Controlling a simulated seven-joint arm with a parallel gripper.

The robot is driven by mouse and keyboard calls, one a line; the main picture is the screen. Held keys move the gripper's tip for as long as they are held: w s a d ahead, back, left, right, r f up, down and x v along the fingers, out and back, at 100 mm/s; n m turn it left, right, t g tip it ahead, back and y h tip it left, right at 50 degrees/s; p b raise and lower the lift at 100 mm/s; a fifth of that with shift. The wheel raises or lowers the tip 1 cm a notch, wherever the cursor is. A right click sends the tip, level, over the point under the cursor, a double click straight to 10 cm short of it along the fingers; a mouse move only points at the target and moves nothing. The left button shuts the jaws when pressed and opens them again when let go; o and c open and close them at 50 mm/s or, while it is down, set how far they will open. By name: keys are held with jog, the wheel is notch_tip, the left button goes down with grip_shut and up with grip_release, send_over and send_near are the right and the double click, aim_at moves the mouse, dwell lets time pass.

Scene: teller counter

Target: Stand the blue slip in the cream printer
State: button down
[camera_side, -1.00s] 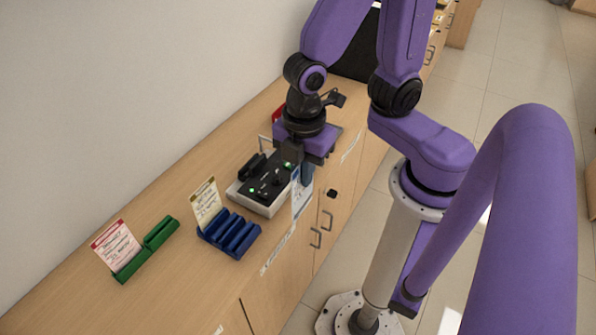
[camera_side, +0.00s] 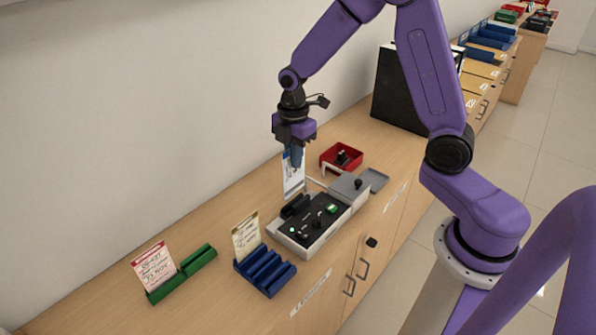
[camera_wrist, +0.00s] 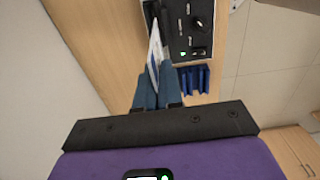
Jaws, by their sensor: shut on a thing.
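The blue slip (camera_side: 292,178), a white card with blue print, hangs upright from my gripper (camera_side: 296,160). My gripper is shut on it. The cream printer (camera_side: 318,244) sits on the counter, with a black top panel and a raised black holder (camera_side: 295,207) along its back-left side. The slip's lower edge is close to that holder; I cannot tell whether it is in it or just behind it. In the wrist view the slip (camera_wrist: 154,50) reaches from the fingers (camera_wrist: 158,88) toward the black holder beside the printer's panel (camera_wrist: 184,28).
A blue rack (camera_side: 265,270) with a yellow-topped card (camera_side: 246,238) and a green holder (camera_side: 197,260) with a red-topped card (camera_side: 154,268) stand at left. A red tray (camera_side: 341,158) and a grey box (camera_side: 349,188) are behind the printer. A black panel (camera_side: 400,92) stands farther back.

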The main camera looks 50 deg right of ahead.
aim_at(295, 177)
jog(key=shift+w+d+f, duration=0.15)
jog(key=shift+d+f, duration=0.05)
jog(key=shift+f, duration=0.5)
jog(key=shift+w+d+f, duration=0.1)
jog(key=shift+d+f, duration=0.1)
jog(key=shift+f, duration=0.55)
jog(key=shift+w+d+f, duration=0.15)
jog(key=shift+d+f, duration=0.05)
jog(key=shift+f, duration=0.5)
jog(key=shift+f, duration=0.15)
jog(key=shift+f, duration=1.7)
jog(key=c, duration=1.2)
grip_release()
